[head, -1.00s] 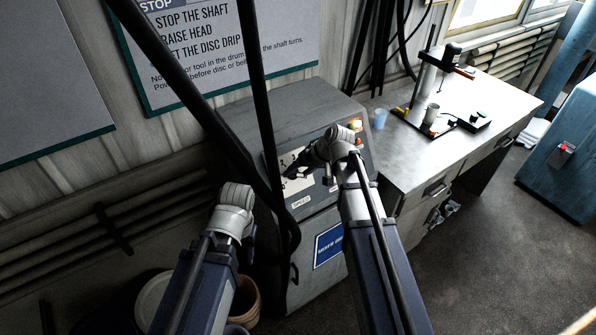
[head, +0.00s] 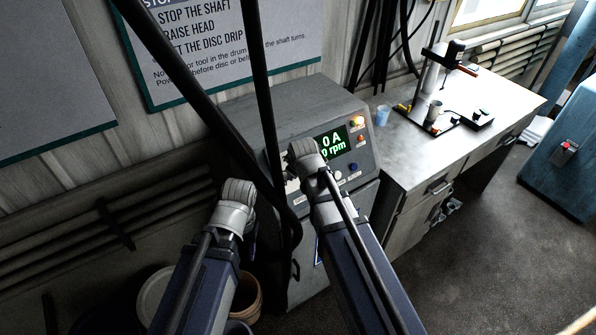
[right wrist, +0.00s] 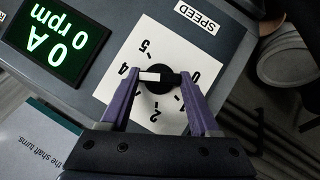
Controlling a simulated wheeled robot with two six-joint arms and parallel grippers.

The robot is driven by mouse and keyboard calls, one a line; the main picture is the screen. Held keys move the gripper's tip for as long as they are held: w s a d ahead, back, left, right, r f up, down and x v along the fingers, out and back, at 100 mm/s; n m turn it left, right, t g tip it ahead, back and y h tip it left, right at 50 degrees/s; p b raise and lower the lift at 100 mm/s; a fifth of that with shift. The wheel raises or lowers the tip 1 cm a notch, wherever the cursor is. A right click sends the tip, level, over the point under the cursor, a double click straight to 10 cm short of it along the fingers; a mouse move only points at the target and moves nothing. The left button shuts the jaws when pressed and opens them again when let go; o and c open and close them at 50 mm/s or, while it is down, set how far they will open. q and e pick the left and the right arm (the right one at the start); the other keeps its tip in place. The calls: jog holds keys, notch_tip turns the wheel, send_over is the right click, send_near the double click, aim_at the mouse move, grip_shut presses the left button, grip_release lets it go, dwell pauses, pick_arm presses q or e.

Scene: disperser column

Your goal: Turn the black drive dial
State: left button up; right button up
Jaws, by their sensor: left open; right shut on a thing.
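The black drive dial (right wrist: 162,84) shows in the right wrist view on a white scale plate (right wrist: 122,90) with numbers, near a SPEED label. Its white pointer lies to the left in that view, toward the 4. My right gripper (right wrist: 160,77) is shut on the dial, one purple finger on each side. In the head view my right wrist covers the dial and the fingers. My left gripper (head: 250,238) is open, low in front of the cabinet and away from the dial; its fingers are dark and partly hidden.
The green display (head: 333,142) on the grey cabinet (head: 290,112) reads 0 A and 0 rpm. Lit buttons sit beside it. Black posts cross in front of the cabinet. A bench (head: 408,150) with a stand is to the right, and buckets (head: 248,298) are below.

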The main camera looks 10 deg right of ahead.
jog(key=n, duration=0.1)
jog(key=n+t+h+b, duration=0.1)
jog(key=n+b, duration=0.1)
jog(key=shift+s+a+f+t+h, duration=0.15)
jog(key=shift+s+f+t+h, duration=0.15)
jog(key=shift+f+t, duration=0.1)
jog(key=shift+r+n+t+h+b, duration=0.1)
jog(key=shift+n+t+h+b, duration=0.4)
jog(key=shift+n+b, duration=0.8)
jog(key=o, duration=1.4)
jog(key=shift+w+r+t, duration=0.1)
jog(key=shift+t, duration=0.2)
jog(key=shift+c, duration=0.2)
